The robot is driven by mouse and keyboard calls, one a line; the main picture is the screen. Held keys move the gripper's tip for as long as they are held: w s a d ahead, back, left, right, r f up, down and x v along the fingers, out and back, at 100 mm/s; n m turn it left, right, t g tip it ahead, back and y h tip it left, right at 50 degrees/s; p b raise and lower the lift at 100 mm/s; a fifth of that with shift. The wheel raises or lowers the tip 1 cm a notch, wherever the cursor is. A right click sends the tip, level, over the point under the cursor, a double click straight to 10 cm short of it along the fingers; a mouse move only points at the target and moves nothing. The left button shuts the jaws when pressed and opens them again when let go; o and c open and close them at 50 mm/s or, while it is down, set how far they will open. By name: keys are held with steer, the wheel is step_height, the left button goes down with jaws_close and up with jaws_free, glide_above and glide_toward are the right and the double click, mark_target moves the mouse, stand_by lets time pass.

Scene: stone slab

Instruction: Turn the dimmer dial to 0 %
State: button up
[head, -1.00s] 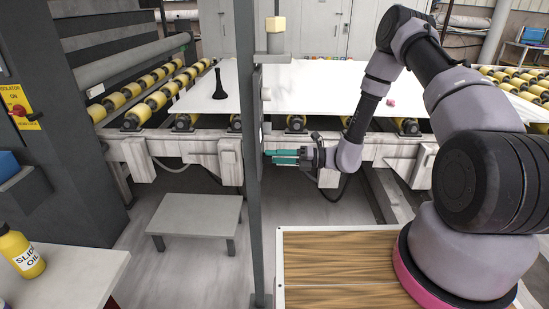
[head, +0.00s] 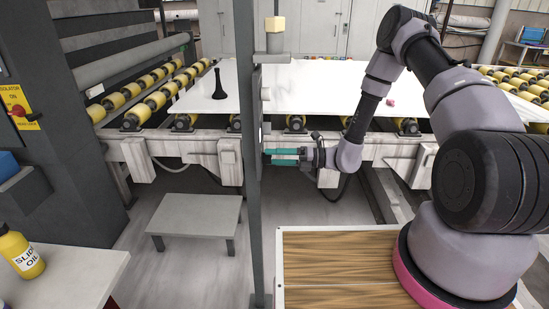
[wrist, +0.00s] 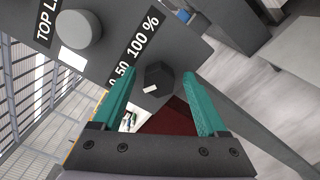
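In the wrist view a black knob (wrist: 160,78) with a white mark sits on a dark grey panel (wrist: 190,45), beside a printed "0 50 100 %" scale. It looks like the dimmer dial. My gripper (wrist: 157,75) is open, its two teal fingers apart, with the knob between or just beyond the tips; I cannot tell whether they touch it. In the head view my gripper (head: 268,156) points left at the post-mounted panel (head: 261,110), seen nearly edge-on, so the dial's face is hidden there.
A round grey knob (wrist: 80,29) sits on the same panel near a partly cut-off "TOP LI" label. The grey post (head: 254,210) stands close to the fingers. Behind are a white slab (head: 310,85) and yellow rollers (head: 155,100). A low grey step (head: 195,215) is at left.

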steer(key=d, duration=1)
steer(key=shift+s+d, duration=0.2)
steer(key=shift+d, duration=0.2)
steer(key=s+d+r+n+g+h, duration=0.2)
steer(key=s+r+n+h, duration=0.15)
steer(key=r+n, duration=0.5)
steer(key=s+d+r+n+g+h, duration=0.1)
steer(key=s+d+r+n+h, duration=0.15)
steer(key=r+n+h, duration=0.6)
steer(key=s+d+r+n+t+h, duration=0.1)
steer(key=s+d+r+n+t, duration=0.2)
steer(key=r, duration=0.4)
steer(key=s+d+r+n+t+h, duration=0.1)
steer(key=s+d+r+n+t, duration=0.2)
steer(key=s+r, duration=0.3)
steer(key=s+d+r+n+t+h, duration=0.2)
steer(key=s+d+r+n+t, duration=0.1)
steer(key=r, duration=0.5)
steer(key=shift+s+d+r+t, duration=0.25)
steer(key=shift+s+d+t, duration=0.05)
steer(key=shift+s, duration=0.55)
